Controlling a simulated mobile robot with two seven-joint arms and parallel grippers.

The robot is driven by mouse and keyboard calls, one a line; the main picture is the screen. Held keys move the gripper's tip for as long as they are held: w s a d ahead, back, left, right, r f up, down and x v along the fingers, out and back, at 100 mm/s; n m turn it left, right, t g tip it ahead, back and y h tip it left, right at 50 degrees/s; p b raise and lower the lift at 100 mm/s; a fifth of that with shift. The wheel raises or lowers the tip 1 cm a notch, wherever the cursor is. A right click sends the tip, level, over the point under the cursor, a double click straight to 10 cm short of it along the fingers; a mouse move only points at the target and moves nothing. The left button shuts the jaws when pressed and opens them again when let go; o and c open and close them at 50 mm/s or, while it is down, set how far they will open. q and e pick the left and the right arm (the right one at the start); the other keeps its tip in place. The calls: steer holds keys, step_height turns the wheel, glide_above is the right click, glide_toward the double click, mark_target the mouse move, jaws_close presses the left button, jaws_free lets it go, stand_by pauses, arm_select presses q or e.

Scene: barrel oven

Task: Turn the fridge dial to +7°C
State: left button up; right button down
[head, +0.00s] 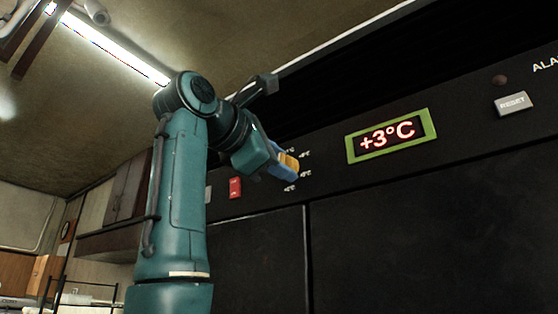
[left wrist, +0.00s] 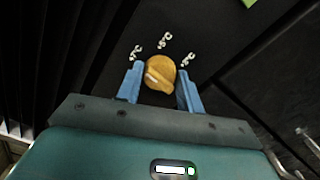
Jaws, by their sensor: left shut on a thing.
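The fridge dial (left wrist: 160,76) is a round orange-yellow knob with a pale mark on its grip bar, set in the black panel. In the head view the left gripper (head: 285,168) reaches the panel and hides part of the dial (head: 290,160). The display (head: 390,137), in a green frame, reads +3°C in red. My right gripper is not in view.
A red switch (head: 236,187) sits on the panel left of the dial. A grey RESET button (head: 513,103) and a dark round lamp (head: 499,80) are at the far right. Black fridge doors (head: 430,235) lie below the panel.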

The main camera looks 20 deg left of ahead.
arm_select(q)
steer(key=shift+n, duration=0.6)
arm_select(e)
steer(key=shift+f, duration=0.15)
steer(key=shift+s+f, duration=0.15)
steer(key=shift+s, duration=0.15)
arm_select(q)
steer(key=o, duration=1)
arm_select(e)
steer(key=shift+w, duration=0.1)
arm_select(q)
steer(key=shift+s+a, duration=0.1)
steer(key=shift+s, duration=0.05)
steer(key=b+v, duration=0.4)
steer(key=v, duration=0.9)
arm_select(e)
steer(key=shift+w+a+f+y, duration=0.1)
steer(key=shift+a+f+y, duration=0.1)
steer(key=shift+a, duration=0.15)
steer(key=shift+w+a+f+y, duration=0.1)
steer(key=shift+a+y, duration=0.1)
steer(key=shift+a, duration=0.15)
